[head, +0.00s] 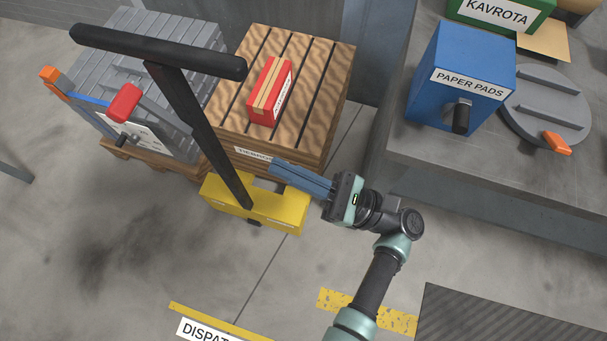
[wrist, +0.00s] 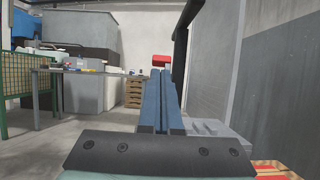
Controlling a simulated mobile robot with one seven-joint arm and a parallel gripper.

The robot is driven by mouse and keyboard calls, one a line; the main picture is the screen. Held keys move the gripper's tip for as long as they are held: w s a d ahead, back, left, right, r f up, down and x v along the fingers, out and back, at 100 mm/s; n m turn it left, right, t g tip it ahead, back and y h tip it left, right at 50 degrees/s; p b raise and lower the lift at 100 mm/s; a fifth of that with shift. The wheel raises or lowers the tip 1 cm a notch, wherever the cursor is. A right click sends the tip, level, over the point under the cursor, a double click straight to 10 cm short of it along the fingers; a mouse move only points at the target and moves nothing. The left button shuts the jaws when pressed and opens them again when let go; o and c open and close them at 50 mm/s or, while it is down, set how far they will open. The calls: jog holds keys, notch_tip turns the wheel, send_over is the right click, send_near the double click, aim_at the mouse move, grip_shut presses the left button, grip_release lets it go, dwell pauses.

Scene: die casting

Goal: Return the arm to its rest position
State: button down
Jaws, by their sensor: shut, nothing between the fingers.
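My arm reaches up from the bottom of the head view. My gripper (head: 272,168) points left, in front of the wooden crate and above the yellow box-shaped base. Its long blue fingers lie together, shut, with nothing seen between them. In the wrist view my gripper (wrist: 160,76) also shows its blue fingers side by side, pointing away into the room. I cannot tell from these views whether the fingers touch the crate or the yellow base.
A wooden crate (head: 228,121) carries a red box (head: 270,91). A black T-handle (head: 200,120) rises from the yellow base (head: 222,196) close to my gripper. A grey bench (head: 480,180) at right holds a blue PAPER PADS box (head: 455,65). Floor at lower left is clear.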

jog(key=shift+v, duration=1.35)
